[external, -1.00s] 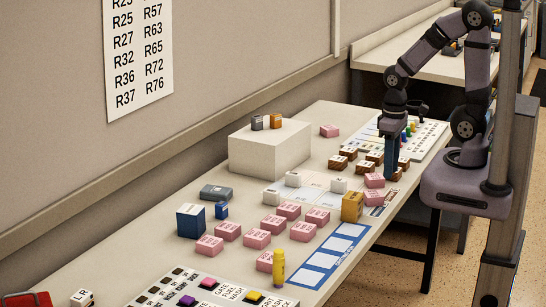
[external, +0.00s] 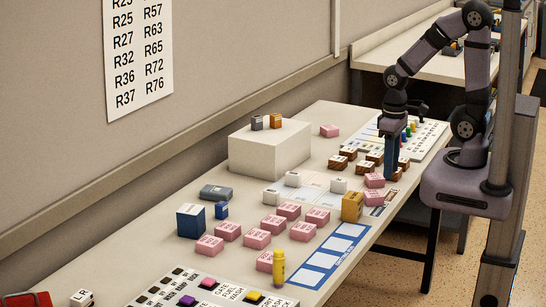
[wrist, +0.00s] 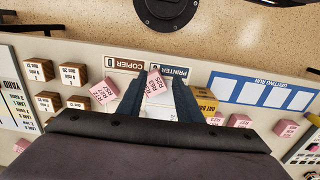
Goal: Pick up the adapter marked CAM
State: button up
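No label reading CAM is legible in either view, so I cannot tell which piece is the adapter. My gripper (external: 393,172) points down over the far right part of the table. In the wrist view, its two blue fingers (wrist: 157,85) stand apart, with a pink block (wrist: 157,80) marked R25 showing in the gap between them. I cannot tell whether the fingers reach down to that block's height. Another pink block (wrist: 104,91) lies just left of the fingers. A small grey piece (external: 256,122) and an orange piece (external: 275,121) stand on a white box (external: 268,153).
Several pink blocks (external: 257,239) lie mid-table. A yellow block (external: 352,207) sits near the fingers, and brown-sided blocks (external: 340,162) lie beyond. A dark blue box (external: 191,220), a small blue piece (external: 221,210) and a yellow cylinder (external: 279,268) stand nearer the camera.

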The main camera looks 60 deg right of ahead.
jog(key=shift+o, duration=0.9)
jog(key=t+b, duration=0.2)
jog(key=t, duration=0.3)
send_over(271, 190)
jog(key=s, duration=0.3)
jog(key=f, duration=0.3)
jog(key=shift+w+a+f, duration=0.1)
jog(key=shift+w, duration=0.1)
jog(key=shift+w+f+g+p, duration=0.15)
jog(key=shift+w+f, duration=0.05)
jog(key=shift+f, duration=0.25)
jog(key=shift+w+f+g+p, duration=0.15)
jog(key=shift+w+f, duration=0.05)
jog(key=shift+f, duration=0.25)
